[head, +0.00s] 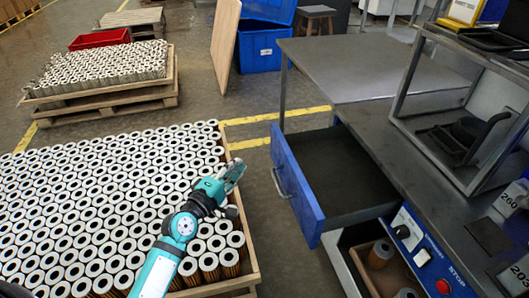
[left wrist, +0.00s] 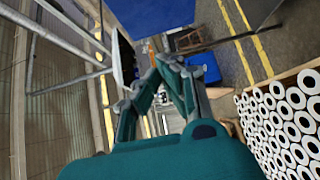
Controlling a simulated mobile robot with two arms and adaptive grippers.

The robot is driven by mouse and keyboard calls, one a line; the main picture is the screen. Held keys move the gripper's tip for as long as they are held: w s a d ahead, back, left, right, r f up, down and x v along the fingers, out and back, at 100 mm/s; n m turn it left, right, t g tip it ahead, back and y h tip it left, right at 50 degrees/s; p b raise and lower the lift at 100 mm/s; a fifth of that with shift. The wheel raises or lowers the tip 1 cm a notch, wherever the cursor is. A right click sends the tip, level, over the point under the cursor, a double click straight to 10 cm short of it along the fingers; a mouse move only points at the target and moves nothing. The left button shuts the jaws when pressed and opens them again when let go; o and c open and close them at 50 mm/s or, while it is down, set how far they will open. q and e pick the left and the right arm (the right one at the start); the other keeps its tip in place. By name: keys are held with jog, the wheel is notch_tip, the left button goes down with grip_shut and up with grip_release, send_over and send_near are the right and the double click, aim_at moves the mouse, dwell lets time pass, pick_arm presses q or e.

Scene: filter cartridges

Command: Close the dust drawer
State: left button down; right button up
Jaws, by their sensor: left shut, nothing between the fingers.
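The dust drawer stands pulled out from the grey bench, with its blue front (head: 297,187) facing left and a metal handle (head: 279,182) on it. Its dark inside is visible and looks empty. My left gripper (head: 238,168) is to the left of the drawer front, over the right edge of the crate of cartridges, apart from the handle. Its fingers (left wrist: 166,62) come together at the tips in the left wrist view, with nothing held. I cannot make out the drawer surely in the left wrist view. My right gripper is not in view.
A wide crate of filter cartridges (head: 105,205) fills the left, with a loaded pallet (head: 100,95) behind. The bench carries a metal rack (head: 440,120); a control panel (head: 412,230) is below. Bare floor (head: 270,235) lies between crate and drawer. Blue bins stand behind.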

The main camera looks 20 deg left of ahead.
pick_arm(q)
jog(key=w+d, duration=0.1)
jog(key=w, duration=0.2)
jog(key=w+d, duration=0.2)
jog(key=w, duration=0.1)
jog(key=w+d, duration=0.1)
jog(key=w, duration=0.2)
jog(key=shift+d+f, duration=0.1)
jog(key=shift+d, duration=0.25)
